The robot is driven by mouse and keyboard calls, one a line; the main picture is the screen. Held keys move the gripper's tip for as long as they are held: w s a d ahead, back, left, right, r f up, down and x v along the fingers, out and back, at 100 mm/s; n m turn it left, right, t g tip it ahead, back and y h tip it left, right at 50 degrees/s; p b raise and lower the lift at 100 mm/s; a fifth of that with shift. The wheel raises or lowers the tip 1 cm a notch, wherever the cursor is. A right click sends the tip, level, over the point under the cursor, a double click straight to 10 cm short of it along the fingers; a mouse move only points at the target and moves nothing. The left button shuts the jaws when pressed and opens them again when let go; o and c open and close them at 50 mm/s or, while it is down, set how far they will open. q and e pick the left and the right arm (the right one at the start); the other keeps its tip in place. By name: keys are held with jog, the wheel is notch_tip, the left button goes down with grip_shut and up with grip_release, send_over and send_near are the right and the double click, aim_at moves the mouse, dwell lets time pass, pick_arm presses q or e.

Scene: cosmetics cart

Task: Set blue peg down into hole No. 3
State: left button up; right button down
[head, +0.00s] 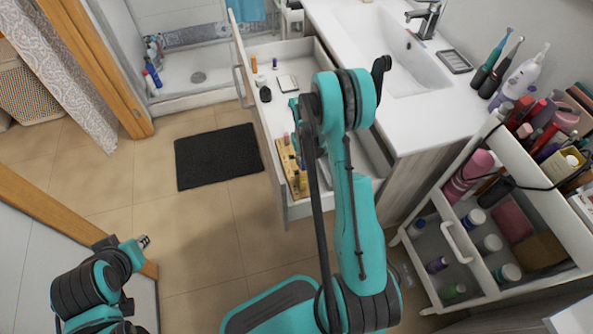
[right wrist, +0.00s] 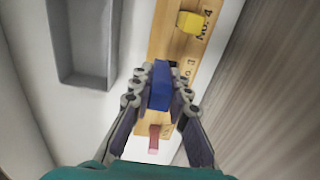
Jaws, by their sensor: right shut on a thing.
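The blue peg (right wrist: 160,88) is between the fingers of my right gripper (right wrist: 161,80), which is shut on it, in the right wrist view. The peg is over the wooden block (right wrist: 172,50), beside the printed No. 3. I cannot tell whether its lower end is in the hole. A yellow peg (right wrist: 190,22) stands by No. 4, and a red peg (right wrist: 154,138) is at the near end. In the head view the block (head: 291,170) lies in the open drawer, under my right gripper (head: 299,135). My left gripper (head: 143,241) is low at left, far from the block; its jaws are too small to read.
The open drawer (head: 247,100) also holds small items, including a dark round one (head: 265,94). The washbasin counter (head: 415,115) is at the right. A white cart (head: 449,290) with cosmetics stands at the lower right. The floor around the dark mat (head: 218,156) is clear.

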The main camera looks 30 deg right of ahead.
aim_at(297, 168)
jog(key=shift+w+a+f+b, duration=0.35)
jog(key=shift+w+a+f, duration=0.5)
jog(key=shift+w+a, duration=0.1)
notch_tip(297, 168, down, 4)
jog(key=shift+b, duration=1.05)
jog(key=shift+r, duration=0.1)
jog(key=shift+s, duration=0.1)
jog(key=c, duration=1.5)
grip_release()
jog(key=shift+o, duration=0.2)
notch_tip(297, 168, up, 12)
jog(key=p, duration=0.4)
jog(key=shift+p, duration=0.4)
